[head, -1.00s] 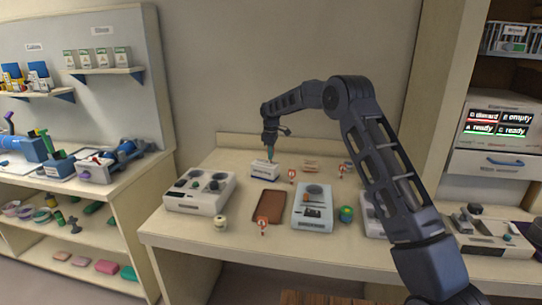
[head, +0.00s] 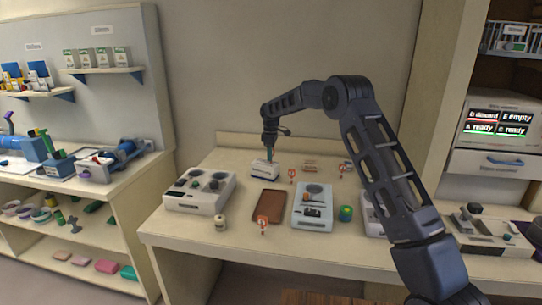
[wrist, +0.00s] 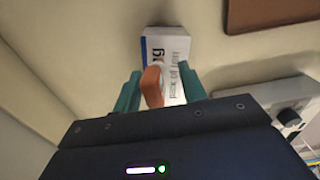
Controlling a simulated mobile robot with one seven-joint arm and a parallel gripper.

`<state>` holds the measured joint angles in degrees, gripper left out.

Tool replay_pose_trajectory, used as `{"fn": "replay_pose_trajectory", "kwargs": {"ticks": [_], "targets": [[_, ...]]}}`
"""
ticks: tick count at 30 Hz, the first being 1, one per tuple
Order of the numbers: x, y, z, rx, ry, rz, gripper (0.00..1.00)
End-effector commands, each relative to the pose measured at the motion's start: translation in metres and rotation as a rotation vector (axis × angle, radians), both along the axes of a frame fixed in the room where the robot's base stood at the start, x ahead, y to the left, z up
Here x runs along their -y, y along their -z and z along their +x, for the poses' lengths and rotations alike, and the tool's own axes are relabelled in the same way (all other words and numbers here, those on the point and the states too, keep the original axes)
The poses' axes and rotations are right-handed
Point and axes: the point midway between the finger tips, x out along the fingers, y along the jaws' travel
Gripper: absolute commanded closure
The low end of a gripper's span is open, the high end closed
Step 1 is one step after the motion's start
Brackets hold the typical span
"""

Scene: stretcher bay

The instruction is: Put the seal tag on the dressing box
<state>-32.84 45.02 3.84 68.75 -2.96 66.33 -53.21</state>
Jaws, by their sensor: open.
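The dressing box, a white box with printed lettering (head: 264,171), sits at the back of the table in the head view. In the wrist view the box (wrist: 178,50) lies beyond and below my fingertips. My gripper (head: 269,156) is right above the box, pointing down. In the wrist view its teal fingers (wrist: 160,88) are apart. The fingers hide part of the box.
A brown pad (head: 270,205) lies in front of the box. A white device (head: 200,190) stands to the left and another (head: 313,207) to the right. Small red-and-white markers (head: 292,174) stand close by on the right. A small cream jar (head: 220,222) is near the front edge.

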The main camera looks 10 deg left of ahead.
Motion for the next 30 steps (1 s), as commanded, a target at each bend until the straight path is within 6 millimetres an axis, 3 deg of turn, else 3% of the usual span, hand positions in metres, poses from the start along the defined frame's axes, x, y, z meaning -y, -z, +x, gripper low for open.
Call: {"fn": "replay_pose_trajectory", "kwargs": {"ticks": [15, 23, 26, 30], "targets": [[0.001, -0.091, 0.000, 0.002, 0.001, 0.001, 0.58], [0.000, -0.115, 0.000, 0.001, 0.001, 0.001, 0.58], [0.006, -0.123, -0.001, 0.004, 0.012, 0.002, 0.58], [0.033, -0.146, -0.006, 0.020, 0.067, 0.007, 0.58]]}}
